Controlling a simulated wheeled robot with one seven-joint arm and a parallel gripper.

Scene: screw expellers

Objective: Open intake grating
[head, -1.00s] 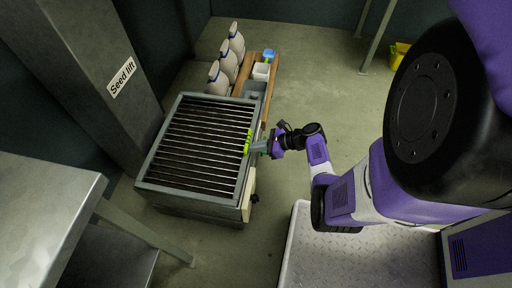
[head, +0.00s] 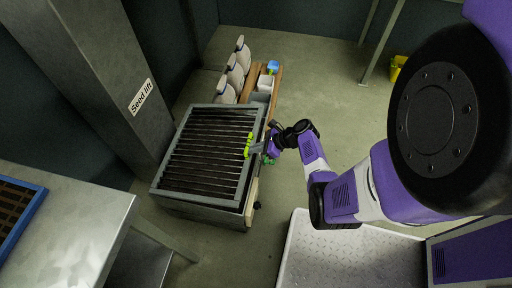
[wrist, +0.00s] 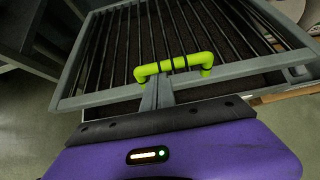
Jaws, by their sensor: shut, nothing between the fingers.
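The intake grating (head: 208,150) is a grey frame with dark parallel bars on top of a low intake box. A bright green handle (head: 248,145) stands on its right edge. In the wrist view, the handle (wrist: 174,66) spans the near rail of the grating (wrist: 110,97). My gripper (head: 262,147) is at the handle from the right, shut and empty. Its fingertips (wrist: 155,82) reach under the handle's bar and are partly hidden by it. A dark gap shows below the near rail, so this edge looks slightly raised from the box.
A grey column marked "Seed lift" (head: 112,75) stands behind left. A metal table (head: 85,225) with a blue-edged tray (head: 18,212) is at the near left.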

